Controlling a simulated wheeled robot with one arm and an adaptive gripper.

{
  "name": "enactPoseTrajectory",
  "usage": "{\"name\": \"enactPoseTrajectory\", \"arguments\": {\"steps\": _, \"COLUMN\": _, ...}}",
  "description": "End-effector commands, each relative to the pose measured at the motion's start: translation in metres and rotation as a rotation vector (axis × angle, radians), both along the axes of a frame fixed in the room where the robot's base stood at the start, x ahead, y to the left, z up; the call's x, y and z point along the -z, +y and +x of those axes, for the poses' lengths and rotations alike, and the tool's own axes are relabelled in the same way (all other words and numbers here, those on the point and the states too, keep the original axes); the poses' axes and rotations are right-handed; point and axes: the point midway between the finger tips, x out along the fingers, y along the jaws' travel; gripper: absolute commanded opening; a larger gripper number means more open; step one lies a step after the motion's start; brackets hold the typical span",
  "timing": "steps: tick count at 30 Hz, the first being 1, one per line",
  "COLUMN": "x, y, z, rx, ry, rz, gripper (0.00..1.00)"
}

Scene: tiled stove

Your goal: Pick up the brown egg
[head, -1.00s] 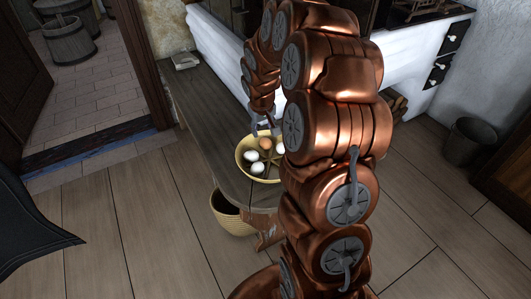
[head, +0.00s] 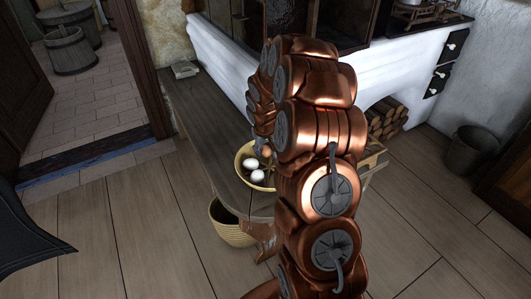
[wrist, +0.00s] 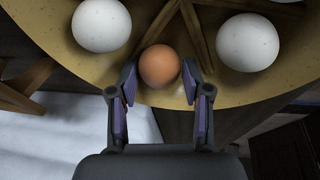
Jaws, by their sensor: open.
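The brown egg (wrist: 159,66) lies in a yellow bowl (wrist: 60,58) near its rim, between two white eggs. In the wrist view my gripper (wrist: 158,85) is open, with one finger on each side of the brown egg. I cannot tell whether the fingers touch it.
White eggs (wrist: 101,25) and (wrist: 247,42) lie close on either side of my gripper. Wooden dividers (wrist: 196,35) cross the bowl. A wicker basket (head: 232,233) stands on the floor below the bench (head: 200,117). The white stove (head: 225,55) rises behind the bench.

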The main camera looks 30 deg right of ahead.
Motion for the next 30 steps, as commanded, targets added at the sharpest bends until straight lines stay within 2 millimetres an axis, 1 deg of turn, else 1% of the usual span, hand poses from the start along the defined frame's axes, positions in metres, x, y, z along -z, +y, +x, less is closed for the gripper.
{"name": "enactPoseTrajectory", "arguments": {"steps": 2, "x": 0.003, "y": 0.000, "z": 0.001, "rx": 0.000, "ry": 0.000, "rz": 0.000, "gripper": 0.49}}
{"name": "enactPoseTrajectory", "arguments": {"steps": 7, "x": 0.003, "y": -0.001, "z": 0.001, "rx": 0.000, "ry": -0.001, "rz": 0.000, "gripper": 0.49}}
{"name": "enactPoseTrajectory", "arguments": {"steps": 8, "x": 0.003, "y": -0.001, "z": 0.001, "rx": 0.000, "ry": -0.001, "rz": 0.000, "gripper": 0.46}}
{"name": "enactPoseTrajectory", "arguments": {"steps": 13, "x": 0.003, "y": 0.000, "z": 0.001, "rx": 0.000, "ry": -0.001, "rz": 0.000, "gripper": 0.29}}
{"name": "enactPoseTrajectory", "arguments": {"steps": 23, "x": 0.001, "y": 0.000, "z": 0.001, "rx": 0.000, "ry": -0.001, "rz": 0.000, "gripper": 0.28}}
{"name": "enactPoseTrajectory", "arguments": {"steps": 26, "x": -0.005, "y": 0.000, "z": 0.001, "rx": 0.000, "ry": -0.002, "rz": 0.000, "gripper": 0.28}}
{"name": "enactPoseTrajectory", "arguments": {"steps": 30, "x": -0.021, "y": 0.000, "z": 0.002, "rx": -0.001, "ry": -0.005, "rz": -0.001, "gripper": 0.28}}
